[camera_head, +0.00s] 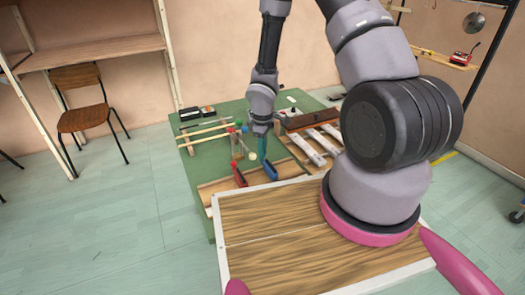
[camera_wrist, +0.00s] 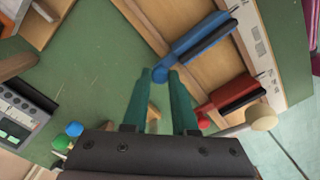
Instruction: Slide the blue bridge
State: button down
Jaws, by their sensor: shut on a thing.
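The blue bridge (camera_wrist: 203,38) lies across a wooden frame in the wrist view, with a round blue knob (camera_wrist: 159,73) at its near end. In the head view the blue bridge (camera_head: 270,170) sits on the wooden box near the front of the green table. My gripper (camera_wrist: 168,76) has teal fingers, and its tips are close around the blue knob. In the head view my gripper (camera_head: 262,150) points down just behind the blue bridge; the contact there is too small to make out.
A red bridge (camera_wrist: 236,94) sits beside the blue one on the same wooden frame (camera_wrist: 275,92). A cream ball-headed mallet (camera_wrist: 262,117) is near it. Green and blue balls are at lower left in the wrist view. Wooden bars (camera_head: 318,143) stand right of my gripper; the green table (camera_head: 205,160) has bare patches.

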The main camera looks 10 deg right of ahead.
dwell(0.7)
jog(key=shift+s+a, duration=0.2)
jog(key=shift+a, duration=1.05)
jog(key=c, duration=0.7)
grip_release()
jog(key=shift+a, duration=0.1)
notch_tip(320, 180, up, 11)
jog(key=shift+f, duration=0.1)
